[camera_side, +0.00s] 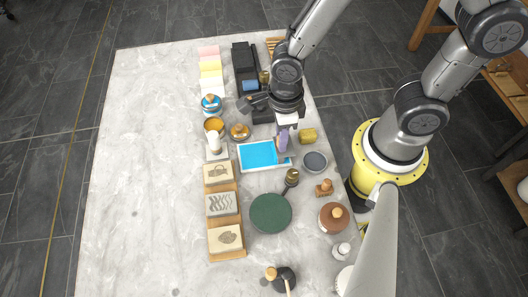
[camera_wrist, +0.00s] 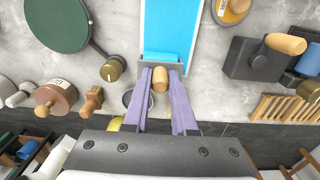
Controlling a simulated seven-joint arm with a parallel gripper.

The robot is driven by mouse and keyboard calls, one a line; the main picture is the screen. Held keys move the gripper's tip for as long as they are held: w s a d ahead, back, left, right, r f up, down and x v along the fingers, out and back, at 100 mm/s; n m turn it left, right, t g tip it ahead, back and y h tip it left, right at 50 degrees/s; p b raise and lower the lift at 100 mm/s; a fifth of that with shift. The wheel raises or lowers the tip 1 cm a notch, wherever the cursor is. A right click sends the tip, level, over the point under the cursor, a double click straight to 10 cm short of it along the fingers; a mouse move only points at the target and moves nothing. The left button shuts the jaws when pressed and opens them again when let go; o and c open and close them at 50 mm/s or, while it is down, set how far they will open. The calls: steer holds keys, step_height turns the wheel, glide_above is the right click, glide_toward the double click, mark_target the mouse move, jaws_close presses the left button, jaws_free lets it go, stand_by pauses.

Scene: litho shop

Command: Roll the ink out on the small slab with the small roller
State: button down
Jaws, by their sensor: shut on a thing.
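The small slab (camera_side: 258,153) is a white-edged rectangle covered in bright blue ink, near the table's middle. It also fills the top centre of the wrist view (camera_wrist: 172,25). My gripper (camera_side: 284,149) is above the slab's right end, its purple fingers pointing down. In the wrist view my gripper (camera_wrist: 161,80) is shut on the small roller's tan handle (camera_wrist: 160,78). The roller has a grey frame and a blue-coated head (camera_wrist: 162,57) at the slab's near end. I cannot tell whether the head touches the slab. The roller is mostly hidden in the side view.
Stone blocks (camera_side: 221,204) on wood stand left of a green disc (camera_side: 270,213). A grey bowl (camera_side: 315,161) and yellow sponge (camera_side: 308,136) are right of the slab. Pots (camera_side: 240,132) and a black item (camera_side: 244,62) are behind. The table's left side is clear.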

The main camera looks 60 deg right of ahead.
steer(key=shift+s+d, duration=0.6)
steer(key=shift+s, duration=0.1)
steer(key=shift+w+a, duration=3.6)
steer(key=shift+w, duration=0.15)
step_height(320, 180, up, 3)
